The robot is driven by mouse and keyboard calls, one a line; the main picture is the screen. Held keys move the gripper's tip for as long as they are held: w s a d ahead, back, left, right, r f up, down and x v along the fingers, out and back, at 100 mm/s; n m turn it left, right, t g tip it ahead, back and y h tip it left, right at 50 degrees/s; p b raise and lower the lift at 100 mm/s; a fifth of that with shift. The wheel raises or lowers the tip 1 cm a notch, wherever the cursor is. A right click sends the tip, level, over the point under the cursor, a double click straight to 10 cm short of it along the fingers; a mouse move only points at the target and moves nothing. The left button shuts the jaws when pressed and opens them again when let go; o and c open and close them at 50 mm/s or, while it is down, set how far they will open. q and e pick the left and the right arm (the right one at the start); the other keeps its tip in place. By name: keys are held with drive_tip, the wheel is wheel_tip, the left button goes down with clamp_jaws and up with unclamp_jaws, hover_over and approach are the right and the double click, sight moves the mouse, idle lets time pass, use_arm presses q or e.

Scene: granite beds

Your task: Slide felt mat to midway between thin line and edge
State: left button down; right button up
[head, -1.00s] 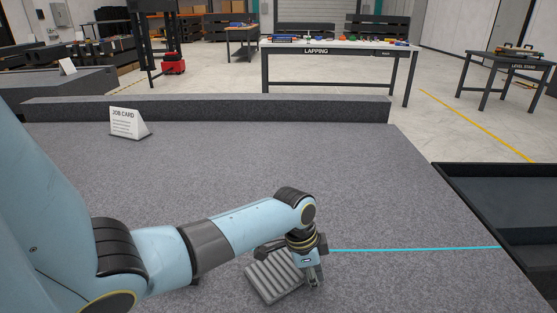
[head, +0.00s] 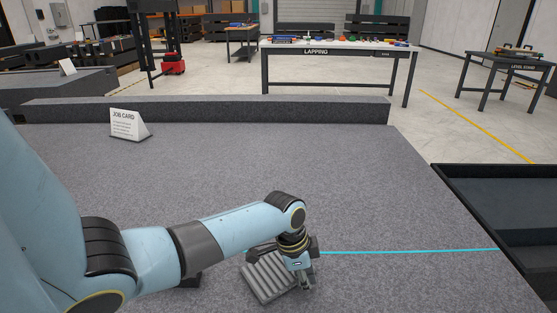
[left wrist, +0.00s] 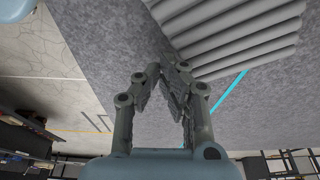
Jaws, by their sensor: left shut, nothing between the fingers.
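The felt mat (head: 265,279) appears as a grey ribbed rectangle on the granite bed, at the lower middle of the head view. In the left wrist view the ribbed mat (left wrist: 235,35) fills the top right. My left gripper (head: 308,284) is shut and empty, pointing down beside the mat's right side; I cannot tell whether it touches. Its closed fingers also show in the left wrist view (left wrist: 168,72). The thin cyan line (head: 410,251) runs across the bed to its right edge, partly hidden by my gripper. My right gripper is not in view.
The granite bed (head: 220,170) is mostly clear. A job card (head: 127,124) stands at the back left, before a long granite bar (head: 220,109). A dark tray (head: 505,205) lies beyond the right edge. A small dark shape shows under my left arm.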

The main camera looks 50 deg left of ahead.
use_arm(q)
drive_tip(key=shift+s+a, duration=0.15)
drive_tip(key=shift+s+a+p, duration=0.2)
drive_tip(key=shift+s+p, duration=0.1)
drive_tip(key=shift+p, duration=0.05)
drive_tip(key=shift+s+a, duration=0.1)
drive_tip(key=shift+s+a+p, duration=0.35)
drive_tip(key=shift+s+p, duration=0.1)
drive_tip(key=shift+p, duration=0.1)
idle(0.8)
drive_tip(key=shift+w, duration=0.1)
drive_tip(key=shift+w+d, duration=0.25)
drive_tip(key=shift+d, duration=0.05)
idle(0.3)
wheel_tip(320, 180, up, 5)
drive_tip(key=p, duration=0.5)
